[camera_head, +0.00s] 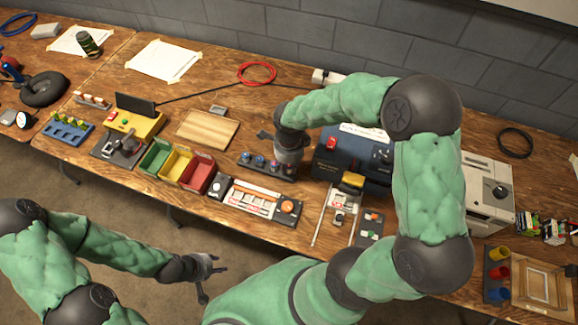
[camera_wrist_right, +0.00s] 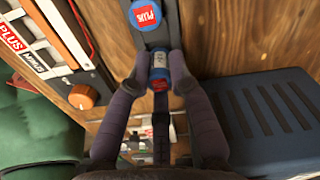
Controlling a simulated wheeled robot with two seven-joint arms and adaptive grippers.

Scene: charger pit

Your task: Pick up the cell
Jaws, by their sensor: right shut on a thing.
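A dark rack (camera_head: 250,170) on the bench holds several blue cells (camera_head: 259,161). My right gripper (camera_wrist_right: 158,72) has its two fingers closed on a blue cell (camera_wrist_right: 158,60) with a pale label and a red band. Another blue cell (camera_wrist_right: 146,14), with a red PLUS top, stands in the rack just beyond it. I cannot tell whether the gripped cell is still seated in the rack. In the head view my right wrist hides the rack's right end. My left gripper (camera_head: 212,281) is open and empty, low in front of the bench.
A charger tray (camera_head: 250,197) with PLUS and MINUS labels and an orange knob (camera_head: 287,207) lies in front of the rack. Green, yellow and red bins (camera_head: 178,166) stand left. A dark blue case (camera_head: 330,165) stands close right. A wooden board (camera_head: 207,130) lies behind the bins.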

